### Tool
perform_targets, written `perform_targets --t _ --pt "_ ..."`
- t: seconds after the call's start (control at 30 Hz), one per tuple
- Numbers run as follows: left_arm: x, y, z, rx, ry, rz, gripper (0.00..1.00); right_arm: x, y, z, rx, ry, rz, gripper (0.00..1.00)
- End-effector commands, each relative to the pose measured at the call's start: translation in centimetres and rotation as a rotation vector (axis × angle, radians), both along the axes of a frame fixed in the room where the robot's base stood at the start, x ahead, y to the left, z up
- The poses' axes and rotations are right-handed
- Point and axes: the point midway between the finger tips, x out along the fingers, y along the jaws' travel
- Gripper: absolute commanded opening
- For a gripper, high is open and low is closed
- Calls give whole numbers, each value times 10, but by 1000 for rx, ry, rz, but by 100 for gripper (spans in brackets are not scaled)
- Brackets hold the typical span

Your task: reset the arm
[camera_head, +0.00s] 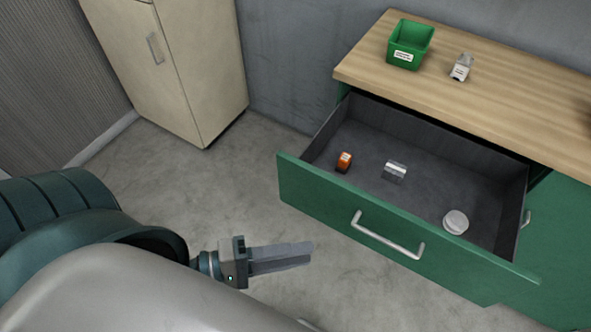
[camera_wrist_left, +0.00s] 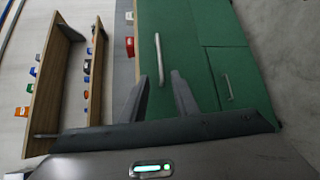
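My left gripper (camera_head: 308,254) hangs over the floor, in front of and to the left of the open drawer. It holds nothing. In the left wrist view its two fingers (camera_wrist_left: 161,76) stand apart, with a green cabinet front (camera_wrist_left: 210,35) and a metal handle (camera_wrist_left: 158,58) beyond them. In the head view the fingers are seen nearly side-on and are clear of the drawer front (camera_head: 330,206). My right gripper is not in either view.
The open drawer holds an orange item (camera_head: 344,161), a clear silvery item (camera_head: 394,172) and a white round item (camera_head: 455,222). On the wooden top (camera_head: 500,100) stand a green bin (camera_head: 409,44) and a small grey item (camera_head: 461,67). A beige cabinet (camera_head: 175,70) stands behind; floor between is clear.

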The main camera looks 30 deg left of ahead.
Motion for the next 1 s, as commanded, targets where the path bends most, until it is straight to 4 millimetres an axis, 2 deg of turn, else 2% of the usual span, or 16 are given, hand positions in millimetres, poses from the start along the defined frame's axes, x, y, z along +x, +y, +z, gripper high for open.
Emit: perform_targets --t 0.53,0.67,0.77,0.87,0.97,1.0 --pt "0 0 0 1 -1 1 28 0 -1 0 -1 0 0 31" --pt "4 2 -9 29 -18 7 28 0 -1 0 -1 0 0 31" --pt "13 7 -28 91 -55 23 28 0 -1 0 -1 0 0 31" --pt "27 16 -59 201 -113 46 28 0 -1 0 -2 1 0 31" --pt "44 29 -104 356 -177 69 28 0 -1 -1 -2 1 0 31" --pt "51 35 -124 428 -202 77 28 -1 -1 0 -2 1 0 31"
